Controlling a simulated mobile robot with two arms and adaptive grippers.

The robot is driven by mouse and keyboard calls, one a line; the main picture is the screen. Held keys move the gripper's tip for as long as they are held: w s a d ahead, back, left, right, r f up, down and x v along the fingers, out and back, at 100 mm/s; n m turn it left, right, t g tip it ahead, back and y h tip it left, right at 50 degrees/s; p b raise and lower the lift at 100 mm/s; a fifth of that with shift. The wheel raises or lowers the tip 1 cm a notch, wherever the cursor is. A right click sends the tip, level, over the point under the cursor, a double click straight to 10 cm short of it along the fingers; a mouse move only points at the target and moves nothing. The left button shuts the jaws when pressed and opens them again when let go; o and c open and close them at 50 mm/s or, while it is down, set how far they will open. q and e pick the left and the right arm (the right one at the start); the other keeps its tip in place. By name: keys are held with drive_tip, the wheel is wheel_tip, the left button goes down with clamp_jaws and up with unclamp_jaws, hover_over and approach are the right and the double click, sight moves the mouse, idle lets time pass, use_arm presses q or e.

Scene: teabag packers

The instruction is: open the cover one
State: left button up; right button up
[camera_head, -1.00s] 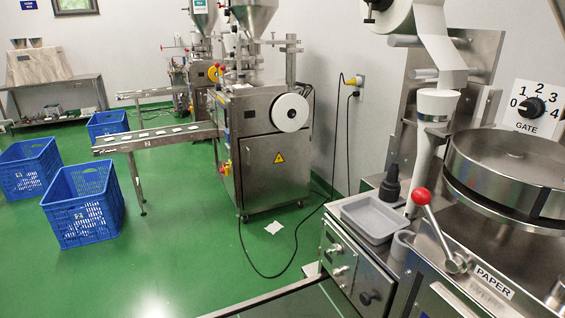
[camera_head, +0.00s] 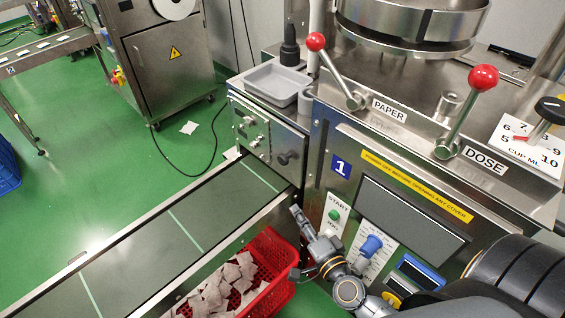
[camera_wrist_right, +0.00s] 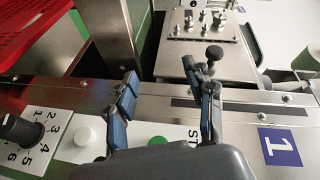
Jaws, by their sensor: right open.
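A blue label marked 1 (camera_head: 340,166) is on the front of the steel machine; it also shows in the wrist view (camera_wrist_right: 279,147). Left of it is a steel panel (camera_head: 252,126) with small fittings and a black knob (camera_head: 284,158). The knob also shows in the wrist view (camera_wrist_right: 214,53), beyond the fingertips. I cannot tell for sure which part is cover one. My right gripper (camera_head: 297,242) is open and empty, below and apart from the panel. In the wrist view its two fingers (camera_wrist_right: 165,88) stand apart over the machine front. My left gripper is not in view.
A conveyor (camera_head: 170,235) runs to the lower left. A red crate (camera_head: 262,254) of teabags is close beside my right gripper. Red-knobbed PAPER (camera_head: 335,75) and DOSE (camera_head: 465,110) levers stand on top. A yellow label (camera_head: 415,187) mentions covers.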

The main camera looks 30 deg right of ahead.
sight(285, 164)
wheel_tip(285, 164, up, 9)
drive_tip(key=m+t+h, duration=0.1)
drive_tip(key=m+t, duration=0.1)
drive_tip(key=m, duration=0.2)
drive_tip(key=w, duration=0.4)
drive_tip(key=w+d+p, duration=0.1)
drive_tip(key=w, duration=0.8)
drive_tip(key=shift+w+d+f+p, duration=0.2)
drive_tip(key=shift+w+p, duration=0.1)
drive_tip(key=shift+w, duration=0.1)
clamp_jaws()
